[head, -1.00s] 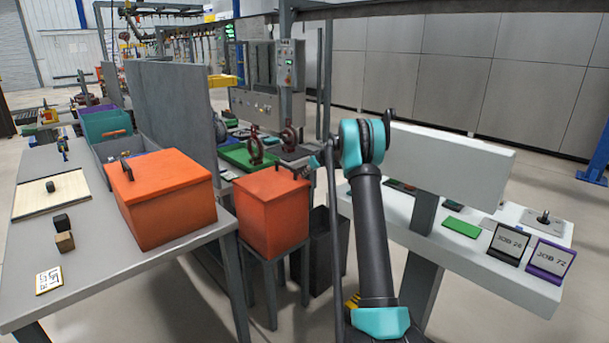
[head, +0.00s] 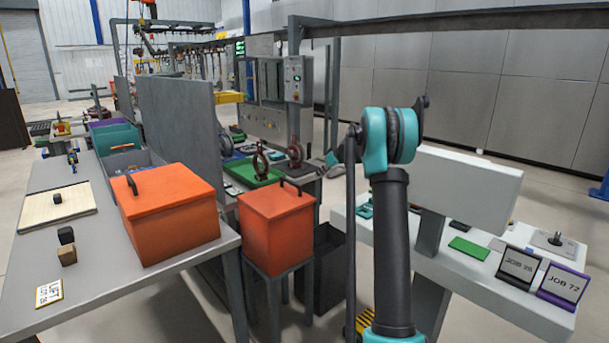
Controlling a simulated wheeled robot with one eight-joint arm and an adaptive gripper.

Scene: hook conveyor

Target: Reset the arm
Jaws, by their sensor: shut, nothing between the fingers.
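My arm (head: 391,250) rises at the right of the middle, a dark link with teal joints. Its elbow (head: 391,135) is at the top, and a thin dark link (head: 350,230) hangs down along its left side. A small teal piece (head: 332,158), which seems to belong to my arm, shows left of that link. I cannot make out my gripper or its fingers.
A grey table (head: 110,285) at left bears a large orange box (head: 170,220) and small blocks. A smaller orange box (head: 277,235) stands on a stand left of my arm. A white table (head: 500,298) with job signs is at right. Grey machinery stands behind.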

